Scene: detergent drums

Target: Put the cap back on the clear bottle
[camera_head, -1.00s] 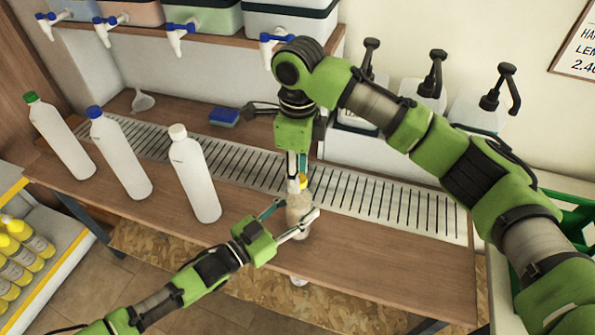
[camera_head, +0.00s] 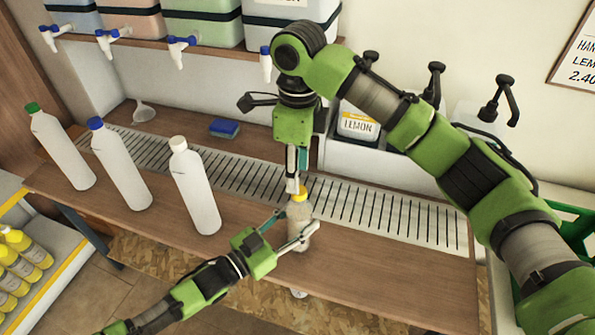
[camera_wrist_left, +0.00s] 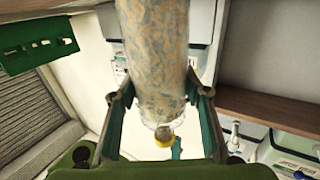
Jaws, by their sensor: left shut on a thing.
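The clear bottle (camera_head: 299,232) stands upright near the front of the wooden counter, with speckled contents. My left gripper (camera_head: 287,233) is shut on its body from the front left. In the left wrist view the bottle (camera_wrist_left: 155,60) fills the middle between the fingers. The yellow cap (camera_head: 298,195) is at the bottle's mouth. The cap (camera_wrist_left: 163,139) also shows by the neck in the left wrist view; I cannot tell if it is seated. My right gripper (camera_head: 296,183) points down from above with its fingertips at the cap; its grip is unclear.
White bottles with green (camera_head: 62,150), blue (camera_head: 120,170) and white caps (camera_head: 195,190) stand to the left. A slotted drain grate (camera_head: 385,208) runs behind. A blue sponge (camera_head: 224,128) and funnel (camera_head: 143,112) lie further back. Pump containers stand back right. Counter right of the bottle is clear.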

